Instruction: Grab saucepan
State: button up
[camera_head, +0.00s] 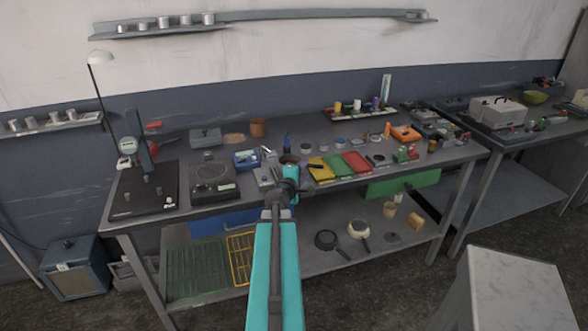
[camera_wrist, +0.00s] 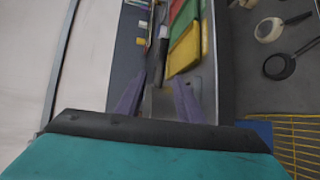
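A cream saucepan (camera_head: 358,229) with a dark handle sits on the lower shelf of the workbench. A dark pan (camera_head: 327,241) lies just left of it. The wrist view shows the cream saucepan (camera_wrist: 269,30) and the dark pan (camera_wrist: 279,67) at the upper right, well to the side of the fingers. My gripper (camera_wrist: 158,97) has its two purple fingers spread apart, with nothing clearly held between them. It is over the workbench top, higher than the pans. In the head view my arm mostly hides the gripper.
The workbench top (camera_head: 237,197) carries yellow, green and red trays (camera_head: 338,165) and several tools. Its front edge lies between my gripper and the lower shelf (camera_head: 310,270). A yellow rack (camera_head: 241,258) stands left of the pans. A pale block (camera_head: 510,290) is at lower right.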

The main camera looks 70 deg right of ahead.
aim_at(307, 166)
jog(key=shift+d, duration=0.15)
jog(key=shift+s+d+f+p, duration=0.1)
jog(key=shift+d+p, duration=0.25)
jog(key=shift+d, duration=0.4)
jog(key=shift+s+d+f+p, duration=0.1)
jog(key=shift+d+p, duration=0.25)
jog(key=shift+d, duration=0.4)
jog(key=shift+w+d+f, duration=0.15)
jog(key=shift+d, duration=0.3)
jog(key=shift+w+d+f, duration=0.1)
jog(key=shift+w+d, duration=0.05)
jog(key=shift+d, duration=0.25)
grip_shut()
